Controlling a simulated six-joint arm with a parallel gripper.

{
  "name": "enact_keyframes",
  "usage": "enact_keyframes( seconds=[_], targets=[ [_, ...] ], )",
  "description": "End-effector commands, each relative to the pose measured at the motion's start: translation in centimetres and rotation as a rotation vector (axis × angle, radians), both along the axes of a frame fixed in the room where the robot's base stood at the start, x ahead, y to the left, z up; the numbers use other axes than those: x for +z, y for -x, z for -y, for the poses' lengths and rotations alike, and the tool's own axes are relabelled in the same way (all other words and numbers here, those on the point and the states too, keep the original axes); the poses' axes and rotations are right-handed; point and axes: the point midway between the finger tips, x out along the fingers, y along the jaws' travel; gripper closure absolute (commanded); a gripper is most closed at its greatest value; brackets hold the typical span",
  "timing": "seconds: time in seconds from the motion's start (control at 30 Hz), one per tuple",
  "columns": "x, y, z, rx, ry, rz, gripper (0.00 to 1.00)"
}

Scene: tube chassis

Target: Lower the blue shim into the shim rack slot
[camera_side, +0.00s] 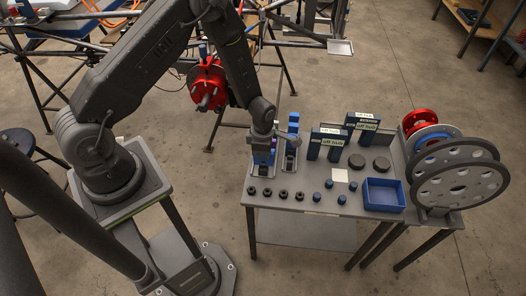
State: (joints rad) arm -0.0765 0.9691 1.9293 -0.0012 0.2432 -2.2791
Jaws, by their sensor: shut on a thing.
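My gripper (273,138) is at the end of my arm, pointing down over the left part of the small grey table. It is shut on a blue shim, which is small and hard to make out among the other blue parts. Directly below is a narrow rack (262,166) with blue pieces (264,157). A second narrow holder (290,162) with an upright blue piece (293,126) stands just to its right. I cannot tell whether the held shim touches a slot; the slot opening is hidden at this angle.
Dark blue labelled blocks (328,143) stand right of the racks. Black nuts (267,192) line the front edge. A blue tray (384,195) and large grey wheels (455,186) are at the right. A red hub (207,84) on a tube frame is behind left.

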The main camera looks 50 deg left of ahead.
Motion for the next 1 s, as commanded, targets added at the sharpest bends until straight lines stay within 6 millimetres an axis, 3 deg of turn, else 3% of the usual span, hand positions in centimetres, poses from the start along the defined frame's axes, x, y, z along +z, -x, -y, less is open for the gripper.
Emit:
enact_keyframes(
  seconds=[1.0],
  targets=[
    [-1.9, 0.0, 0.0, 0.000, 0.000, 0.000, 1.00]
  ],
)
